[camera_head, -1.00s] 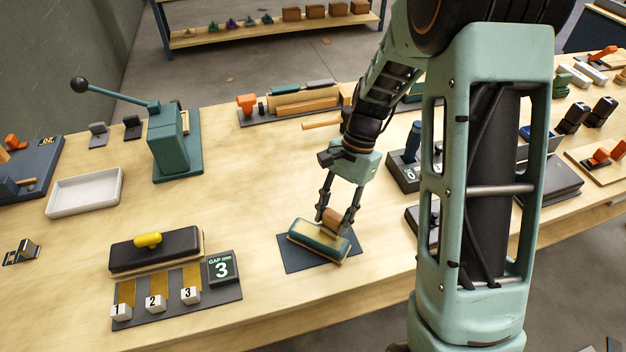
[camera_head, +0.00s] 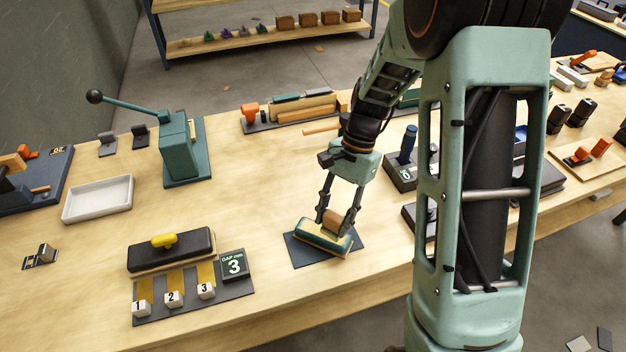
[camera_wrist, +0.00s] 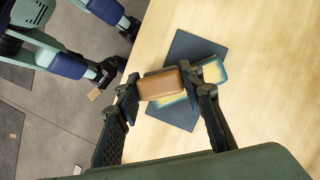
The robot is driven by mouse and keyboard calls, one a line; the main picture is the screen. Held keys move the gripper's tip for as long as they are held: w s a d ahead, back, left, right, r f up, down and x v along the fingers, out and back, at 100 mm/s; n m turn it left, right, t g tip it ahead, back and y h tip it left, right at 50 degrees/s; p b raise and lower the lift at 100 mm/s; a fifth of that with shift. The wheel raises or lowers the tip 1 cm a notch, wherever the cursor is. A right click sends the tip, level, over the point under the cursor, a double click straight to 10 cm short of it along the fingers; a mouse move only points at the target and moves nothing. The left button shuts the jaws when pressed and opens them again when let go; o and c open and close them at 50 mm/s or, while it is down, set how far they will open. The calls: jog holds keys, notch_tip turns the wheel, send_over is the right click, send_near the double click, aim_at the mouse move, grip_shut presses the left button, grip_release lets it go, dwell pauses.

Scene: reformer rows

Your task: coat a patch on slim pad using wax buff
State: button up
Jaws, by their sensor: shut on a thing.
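A brown-orange block (camera_head: 333,217), which looks like the wax buff, is held between the fingers of my gripper (camera_head: 336,214). The block also shows in the wrist view (camera_wrist: 163,84) with a finger on each side. My gripper is shut on it. A narrow teal and cream pad (camera_head: 316,236), apparently the slim pad, lies on a dark mat (camera_head: 308,258) near the bench's front edge. The block is over the pad's upper side; whether they touch is hard to tell. In the wrist view the block and fingers hide part of the pad (camera_wrist: 213,70).
A black block with a yellow handle (camera_head: 190,249) and a numbered gauge board (camera_head: 196,303) lie left of the mat. A white tray (camera_head: 98,199) and a green lever press (camera_head: 183,150) stand farther left. Bare bench surrounds the mat; a dark holder (camera_head: 404,176) is behind right.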

jog(key=shift+r+p, duration=1)
jog(key=shift+r, duration=0.65)
